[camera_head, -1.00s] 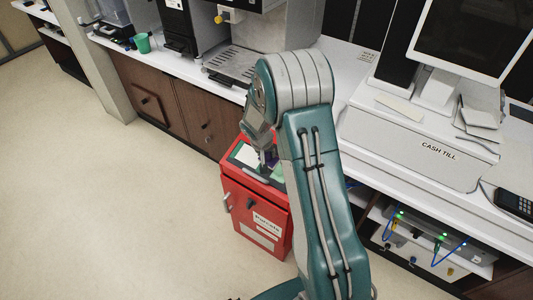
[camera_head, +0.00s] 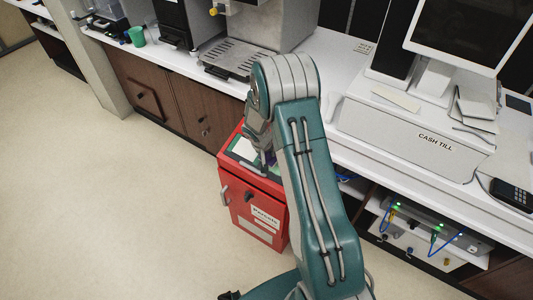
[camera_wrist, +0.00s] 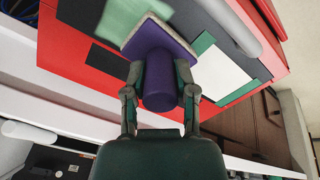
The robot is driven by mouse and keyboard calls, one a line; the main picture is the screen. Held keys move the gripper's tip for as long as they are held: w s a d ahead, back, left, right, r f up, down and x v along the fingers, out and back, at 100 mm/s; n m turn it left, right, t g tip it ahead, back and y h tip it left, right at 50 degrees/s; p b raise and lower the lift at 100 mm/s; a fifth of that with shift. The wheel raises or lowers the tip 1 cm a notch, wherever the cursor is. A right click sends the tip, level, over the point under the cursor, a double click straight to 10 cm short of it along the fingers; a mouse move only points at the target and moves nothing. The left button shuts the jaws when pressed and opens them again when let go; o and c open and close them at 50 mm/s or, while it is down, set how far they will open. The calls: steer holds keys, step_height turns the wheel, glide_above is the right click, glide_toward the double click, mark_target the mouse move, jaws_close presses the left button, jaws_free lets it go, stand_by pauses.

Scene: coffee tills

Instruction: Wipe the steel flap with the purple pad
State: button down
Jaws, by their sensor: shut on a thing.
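The purple pad (camera_wrist: 158,48) is a square block with a pale edge and a round purple handle. My gripper (camera_wrist: 160,78) is shut on that handle, one finger on each side. The pad is over the top of a red box (camera_wrist: 75,37); I cannot tell whether it touches. A pale flat panel with a green border (camera_wrist: 212,72) lies right of the pad; I cannot tell whether it is the steel flap. A light green patch (camera_wrist: 128,14) lies beyond the pad.
The red box stands on the floor against the counter. The counter holds a cash till (camera_head: 410,135), a coffee machine drip tray (camera_head: 236,60) and a green cup (camera_head: 137,36). The floor at left is clear.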

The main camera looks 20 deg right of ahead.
steer(key=shift+x, duration=0.95)
stand_by(0.5)
steer(key=shift+s+d+r, duration=0.1)
steer(key=shift+s+d, duration=0.35)
steer(key=shift+s, duration=0.25)
steer(key=shift+s+d+r, duration=0.1)
steer(key=shift+s+d, duration=0.35)
steer(key=shift+s, duration=0.25)
steer(key=shift+s+d+f, duration=0.1)
steer(key=shift+s+d, duration=0.45)
steer(key=shift+s, duration=0.25)
steer(key=shift+s+d+f, duration=0.1)
steer(key=shift+s+d, duration=0.4)
steer(key=shift+s, duration=0.25)
steer(key=shift+w, duration=0.1)
